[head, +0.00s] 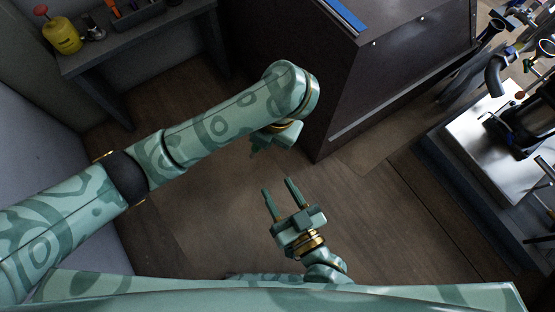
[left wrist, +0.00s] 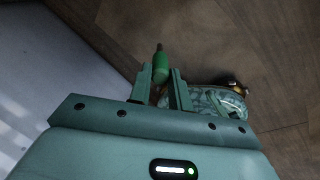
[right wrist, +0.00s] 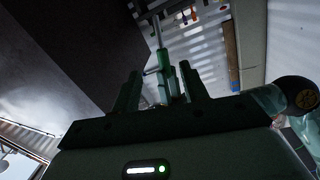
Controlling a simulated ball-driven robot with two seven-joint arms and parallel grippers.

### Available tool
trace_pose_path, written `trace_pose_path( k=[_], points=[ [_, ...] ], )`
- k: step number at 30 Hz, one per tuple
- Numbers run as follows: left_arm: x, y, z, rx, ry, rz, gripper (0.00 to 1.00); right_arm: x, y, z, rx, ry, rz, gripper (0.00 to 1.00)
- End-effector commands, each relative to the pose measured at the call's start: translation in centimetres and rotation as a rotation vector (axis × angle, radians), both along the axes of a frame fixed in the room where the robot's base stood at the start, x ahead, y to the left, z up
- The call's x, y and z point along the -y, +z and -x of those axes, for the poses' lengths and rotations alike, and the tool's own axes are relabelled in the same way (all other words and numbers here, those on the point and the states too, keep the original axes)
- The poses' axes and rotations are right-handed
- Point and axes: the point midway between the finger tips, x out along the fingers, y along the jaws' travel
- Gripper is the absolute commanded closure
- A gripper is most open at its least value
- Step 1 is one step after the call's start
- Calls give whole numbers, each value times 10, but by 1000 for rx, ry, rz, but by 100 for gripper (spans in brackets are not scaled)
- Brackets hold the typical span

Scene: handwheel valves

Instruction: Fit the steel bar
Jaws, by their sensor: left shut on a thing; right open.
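My left gripper (head: 275,143) hangs at the centre of the head view, mostly hidden by its own wrist. In the left wrist view its fingers (left wrist: 158,72) are shut on a green-handled bar (left wrist: 160,65) with a thin darker end pointing away. My right gripper (head: 277,187) is below it, its fingers apart and empty, pointing up the picture. In the right wrist view a green handle with a thin steel shaft (right wrist: 158,32) shows beyond the open fingers (right wrist: 158,80); I cannot tell whether it is the same bar. The bar is hidden in the head view.
A dark cabinet (head: 400,85) with a blue strip (head: 343,14) on top stands beyond the grippers. At right, a bench carries a steel plate (head: 490,135), pipes and valve parts. At upper left, a table holds a yellow can (head: 62,36) and a tray. The wooden floor between is clear.

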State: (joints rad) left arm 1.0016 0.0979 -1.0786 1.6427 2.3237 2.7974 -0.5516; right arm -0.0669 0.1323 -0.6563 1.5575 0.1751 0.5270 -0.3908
Motion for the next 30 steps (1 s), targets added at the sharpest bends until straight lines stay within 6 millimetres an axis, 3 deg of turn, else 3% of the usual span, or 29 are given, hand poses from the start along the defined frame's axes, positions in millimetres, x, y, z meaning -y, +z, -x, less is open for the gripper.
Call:
trace_pose_path(
  k=[4, 11, 24, 30],
  points=[
    [0, 0, 0, 0, 0, 0, 100, -7, 21, -5, 38, -9, -44, 56],
    [0, 0, 0, 0, 0, 0, 100, -14, 23, -18, 43, -11, -49, 56],
    [0, 0, 0, 0, 0, 0, 100, -56, 22, -92, 41, -10, -48, 56],
    [0, 0, 0, 0, 0, 0, 100, -65, 22, -108, 40, -10, -46, 56]
  ],
)
